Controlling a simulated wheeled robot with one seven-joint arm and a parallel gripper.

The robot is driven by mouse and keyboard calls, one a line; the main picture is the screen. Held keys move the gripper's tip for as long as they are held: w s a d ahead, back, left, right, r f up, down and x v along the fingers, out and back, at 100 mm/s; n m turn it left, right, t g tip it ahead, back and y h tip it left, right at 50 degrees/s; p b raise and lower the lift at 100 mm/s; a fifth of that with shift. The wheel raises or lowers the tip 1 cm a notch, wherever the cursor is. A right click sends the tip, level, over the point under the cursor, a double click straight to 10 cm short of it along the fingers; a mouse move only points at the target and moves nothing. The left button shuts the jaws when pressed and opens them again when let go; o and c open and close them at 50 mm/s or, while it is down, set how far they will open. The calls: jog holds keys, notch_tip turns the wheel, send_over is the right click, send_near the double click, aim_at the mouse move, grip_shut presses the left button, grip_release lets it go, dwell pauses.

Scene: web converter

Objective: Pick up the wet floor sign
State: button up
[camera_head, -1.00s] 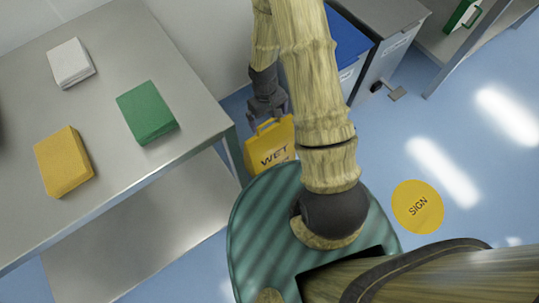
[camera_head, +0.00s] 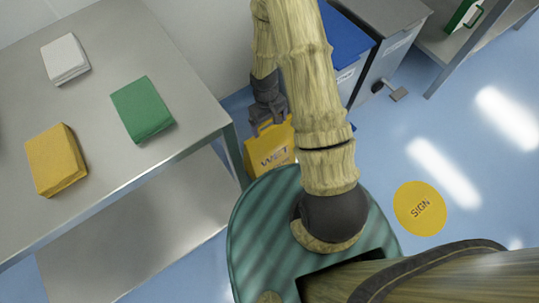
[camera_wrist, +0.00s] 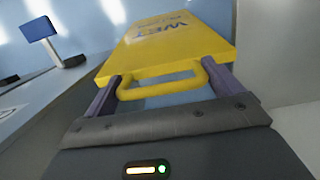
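The yellow wet floor sign (camera_head: 268,152) stands on the blue floor beside the metal table, partly hidden behind my arm and base. "WET" shows on its face. In the wrist view the sign (camera_wrist: 180,42) fills the top middle, with its looped yellow handle (camera_wrist: 160,91) toward me. My gripper (camera_head: 268,117) is right at the handle, above the sign. In the wrist view my gripper's two fingers (camera_wrist: 163,92) are spread wide, one at each side of the handle. Whether they touch it is not clear.
The metal table (camera_head: 180,165) on the left holds yellow (camera_head: 56,160), green (camera_head: 143,109) and white (camera_head: 65,60) stacks. A blue-lidded bin (camera_head: 342,50) and a grey bin (camera_head: 390,40) stand behind my arm. A round yellow floor marker (camera_head: 420,208) lies right, amid open floor.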

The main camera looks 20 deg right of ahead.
jog(key=c, duration=0.6)
jog(key=shift+r, duration=0.1)
jog(key=shift+c, duration=0.2)
notch_tip(320, 180, up, 10)
jog(key=p, duration=0.4)
